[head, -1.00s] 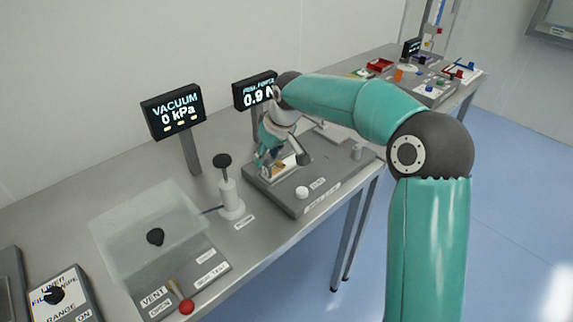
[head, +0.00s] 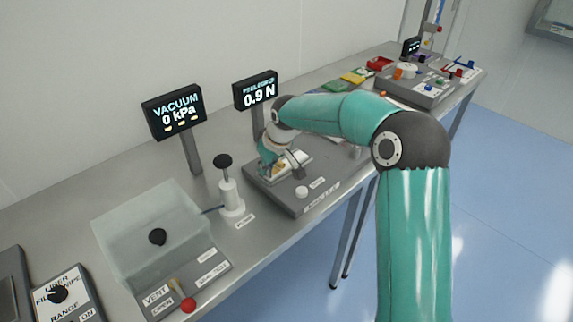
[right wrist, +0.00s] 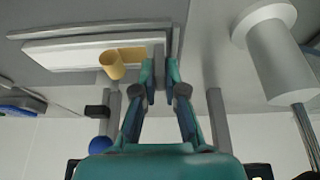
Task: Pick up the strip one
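A tan strip with a curled end (right wrist: 115,65) lies by a pale plate in the right wrist view, just left of my right fingertips. Which numbered strip it is cannot be read. My left gripper is not in view.
A display reading 0.9 N (head: 256,91) stands behind the fixture, a VACUUM display (head: 173,110) to its left. A hand pump (head: 229,195) and a clear box (head: 150,225) stand left. Coloured items (head: 380,65) lie on the far bench.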

